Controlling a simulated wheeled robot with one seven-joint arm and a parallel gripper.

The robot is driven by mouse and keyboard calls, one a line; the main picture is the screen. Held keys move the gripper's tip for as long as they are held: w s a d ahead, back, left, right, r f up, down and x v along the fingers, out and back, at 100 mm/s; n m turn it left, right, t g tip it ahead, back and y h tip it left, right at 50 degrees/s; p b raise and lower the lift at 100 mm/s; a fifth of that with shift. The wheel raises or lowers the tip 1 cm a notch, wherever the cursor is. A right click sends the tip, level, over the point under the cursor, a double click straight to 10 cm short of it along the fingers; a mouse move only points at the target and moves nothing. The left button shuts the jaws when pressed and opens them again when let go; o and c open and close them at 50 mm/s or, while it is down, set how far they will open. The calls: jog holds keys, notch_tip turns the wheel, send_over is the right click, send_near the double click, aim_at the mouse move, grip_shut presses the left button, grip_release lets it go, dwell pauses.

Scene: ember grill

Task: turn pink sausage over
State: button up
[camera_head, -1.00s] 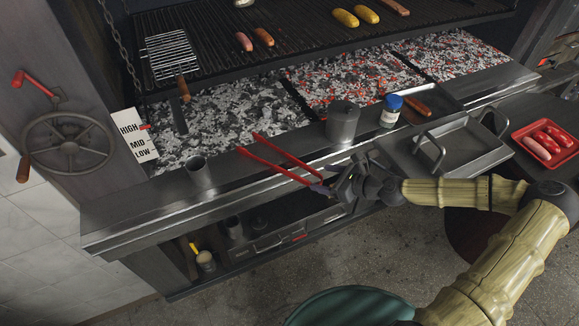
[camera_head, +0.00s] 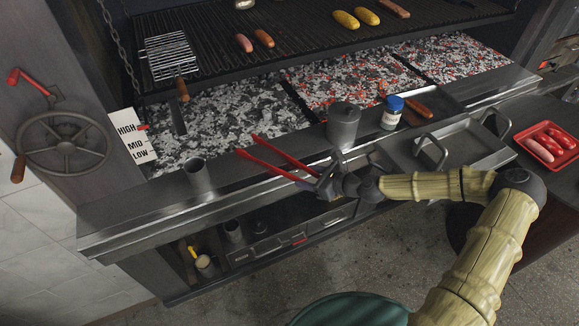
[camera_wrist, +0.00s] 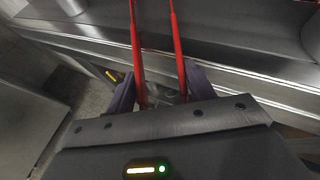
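A pink sausage (camera_head: 244,43) lies on the grill grate (camera_head: 300,50) in the head view, just left of an orange-brown sausage (camera_head: 264,38). My gripper (camera_head: 327,184) is in front of the grill's front ledge, well below and to the right of the pink sausage. It is shut on red tongs (camera_head: 285,156), which also show between the fingers in the wrist view (camera_wrist: 137,50). The two tong arms are spread apart and point up and left over the ledge. Nothing shows between their tips. The wrist view does not show the sausage.
Two yellow corn pieces (camera_head: 357,18) and another sausage lie farther right on the grate. A wire basket (camera_head: 170,57) sits on its left. A metal canister (camera_head: 342,125) and a blue-lidded jar (camera_head: 391,112) stand on the ledge (camera_head: 260,165). A red tray (camera_head: 568,160) holds several sausages at far right.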

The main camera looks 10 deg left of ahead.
jog(key=shift+r, duration=0.1)
jog(key=shift+c, duration=0.7)
jog(key=shift+r+p, duration=0.25)
jog(key=shift+p, duration=0.05)
jog(key=shift+c, duration=0.8)
notch_tip(320, 180, up, 9)
jog(key=p, duration=0.8)
jog(key=shift+r, duration=0.15)
jog(key=shift+c, duration=0.3)
